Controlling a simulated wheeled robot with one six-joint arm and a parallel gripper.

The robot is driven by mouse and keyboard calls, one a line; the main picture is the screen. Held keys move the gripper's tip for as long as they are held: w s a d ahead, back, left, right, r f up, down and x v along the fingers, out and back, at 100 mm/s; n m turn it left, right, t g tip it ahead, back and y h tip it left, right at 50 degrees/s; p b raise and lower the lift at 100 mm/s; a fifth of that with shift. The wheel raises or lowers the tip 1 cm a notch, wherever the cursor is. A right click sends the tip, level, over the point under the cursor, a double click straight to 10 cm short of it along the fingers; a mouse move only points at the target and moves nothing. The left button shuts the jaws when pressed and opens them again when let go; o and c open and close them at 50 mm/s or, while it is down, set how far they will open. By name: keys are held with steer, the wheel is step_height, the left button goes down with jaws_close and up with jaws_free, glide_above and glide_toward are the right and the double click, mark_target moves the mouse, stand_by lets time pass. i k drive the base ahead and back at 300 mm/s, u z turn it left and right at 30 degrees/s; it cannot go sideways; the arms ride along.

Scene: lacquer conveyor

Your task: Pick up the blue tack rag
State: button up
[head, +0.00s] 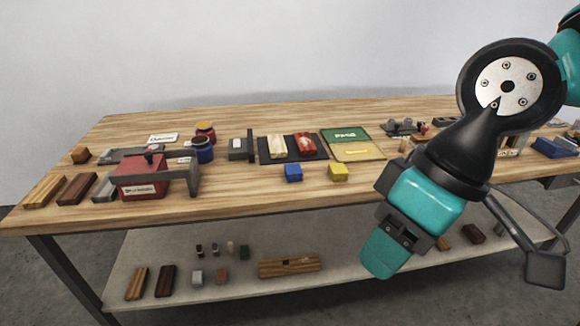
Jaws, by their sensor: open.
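The blue tack rag (293,172) appears as a small blue block-like bundle on the wooden bench top, near the front edge and about mid-bench. It stands free, with a yellow one (338,172) just to its right and a small gap between them. My gripper (384,248) hangs at the lower end of my arm, in front of the bench, to the right of and lower in the picture than the blue rag. It is open and touches nothing that I can see; its jaws are seen from the side, so the gap is hard to make out.
A red vise-like tool (140,181) and wood blocks (76,187) stand at the left. A black tray (267,158) with a cream and a red item lies behind the rag, beside a green-and-yellow board (358,153). A lower shelf (232,290) holds small blocks. My arm hides part of the right side.

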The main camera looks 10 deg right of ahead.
mark_target(292, 172)
steer(key=u, duration=0.35)
steer(key=i, duration=1.1)
steer(key=z, duration=0.35)
